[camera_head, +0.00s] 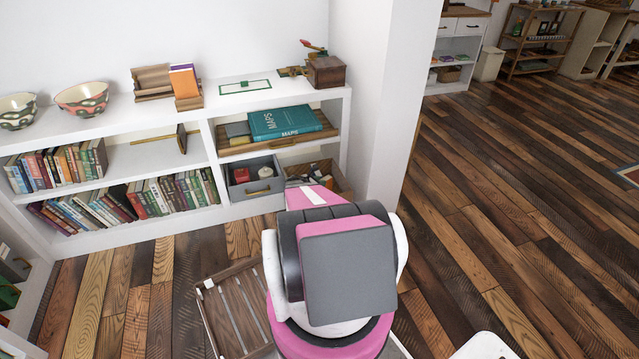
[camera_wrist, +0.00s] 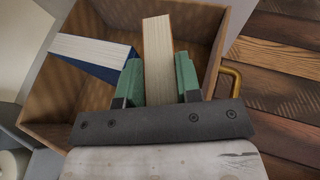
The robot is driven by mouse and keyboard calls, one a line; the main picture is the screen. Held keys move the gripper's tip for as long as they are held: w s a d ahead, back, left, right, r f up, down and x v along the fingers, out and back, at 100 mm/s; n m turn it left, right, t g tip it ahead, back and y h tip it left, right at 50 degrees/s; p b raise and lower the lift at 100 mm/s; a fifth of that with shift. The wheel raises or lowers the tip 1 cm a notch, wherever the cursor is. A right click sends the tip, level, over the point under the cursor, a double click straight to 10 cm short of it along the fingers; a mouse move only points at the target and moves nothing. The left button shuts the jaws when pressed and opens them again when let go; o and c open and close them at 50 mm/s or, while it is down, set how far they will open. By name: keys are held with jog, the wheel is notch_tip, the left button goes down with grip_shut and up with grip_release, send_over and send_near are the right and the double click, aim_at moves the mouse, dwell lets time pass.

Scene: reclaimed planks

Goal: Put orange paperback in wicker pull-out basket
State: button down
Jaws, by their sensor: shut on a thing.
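The brown pull-out basket (camera_head: 338,183) is in the lower right shelf compartment, partly hidden by my arm. In the wrist view the basket (camera_wrist: 48,103) is open, with a brass handle at the right. My gripper (camera_wrist: 158,82) has green fingertips shut on a book (camera_wrist: 157,50), which shows its pale page edges. The book's far end is over the inside of the basket. Its cover colour cannot be told; whether it touches the bottom is unclear. A blue-covered book (camera_wrist: 95,67) lies at the basket's left.
A grey bin (camera_head: 254,187) stands left of the basket. An orange-faced book (camera_head: 184,84) stands with a purple one in a wooden holder on the shelf top. A teal MAPS book (camera_head: 285,122) lies above the basket.

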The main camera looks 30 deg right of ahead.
jog(key=c, duration=1.1)
grip_release()
jog(key=shift+r, duration=0.15)
jog(key=s+a+r+m+y, duration=0.4)
jog(key=s+a+r+m, duration=0.2)
jog(key=a, duration=0.8)
jog(key=s+a+r+m+g+y, duration=0.1)
jog(key=s+a+r+m+y, duration=0.4)
jog(key=a+r, duration=0.6)
jog(key=s+a+r+m+g+y, duration=0.1)
jog(key=s+a+r+m+y, duration=0.3)
jog(key=a, duration=1.4)
jog(key=s+r+m, duration=0.4)
jog(key=r, duration=0.1)
jog(key=shift+r+m, duration=0.25)
jog(key=shift+m, duration=0.15)
jog(key=shift+d, duration=0.1)
